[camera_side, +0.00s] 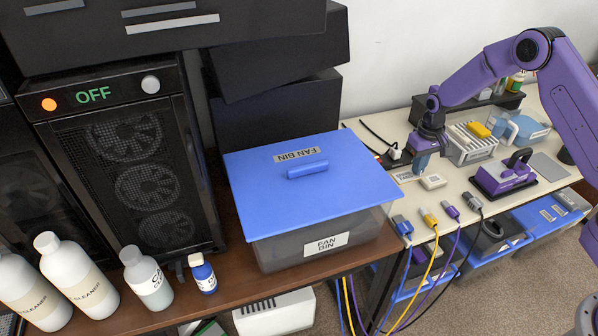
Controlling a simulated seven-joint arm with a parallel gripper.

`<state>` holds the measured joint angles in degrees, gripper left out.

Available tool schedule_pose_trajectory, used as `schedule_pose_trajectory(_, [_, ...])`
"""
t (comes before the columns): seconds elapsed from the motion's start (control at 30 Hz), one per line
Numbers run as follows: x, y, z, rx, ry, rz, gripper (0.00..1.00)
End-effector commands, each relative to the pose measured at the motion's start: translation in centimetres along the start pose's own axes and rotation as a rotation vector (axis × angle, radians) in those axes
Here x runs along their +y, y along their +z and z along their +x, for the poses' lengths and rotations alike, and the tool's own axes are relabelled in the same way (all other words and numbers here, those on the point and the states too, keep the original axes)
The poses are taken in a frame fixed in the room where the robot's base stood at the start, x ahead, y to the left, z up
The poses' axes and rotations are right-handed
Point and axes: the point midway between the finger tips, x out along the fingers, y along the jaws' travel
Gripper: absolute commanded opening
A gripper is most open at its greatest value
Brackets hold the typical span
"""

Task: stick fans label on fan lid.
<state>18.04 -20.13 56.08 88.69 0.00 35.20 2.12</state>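The blue fan lid (262,190) covers a clear grey bin (290,245) on the brown surface, with a blue handle in its middle. A grey "FAN BIN" label (296,155) lies on the lid behind the handle. A white "FAN BIN" label (326,244) is on the bin's front. My gripper (424,168) points down over the cream table, to the right of the bin and apart from it. Below its fingers is a small pale flat piece (408,176), perhaps a label sheet; its print is too small to read. Whether the fingers hold anything is unclear.
A small white block (433,181) lies beside my gripper. A purple-and-black tool (503,174) and a white rack (470,144) stand further right. Several cable plugs (428,217) line the table's front edge. Bottles (147,278) and a black PC case (130,170) stand left of the bin.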

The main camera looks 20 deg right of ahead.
Motion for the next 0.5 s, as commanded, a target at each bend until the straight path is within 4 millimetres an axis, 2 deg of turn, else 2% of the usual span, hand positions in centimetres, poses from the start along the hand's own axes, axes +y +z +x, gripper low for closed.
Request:
schedule_pose_trajectory(0.2, [-0.02, 0.04, -1.11, 0.0, 0.0, 0.0, 0.0])
schedule_pose_trajectory(0.5, [-0.02, 0.05, -1.19, -0.001, 0.0, 0.0, 0.0])
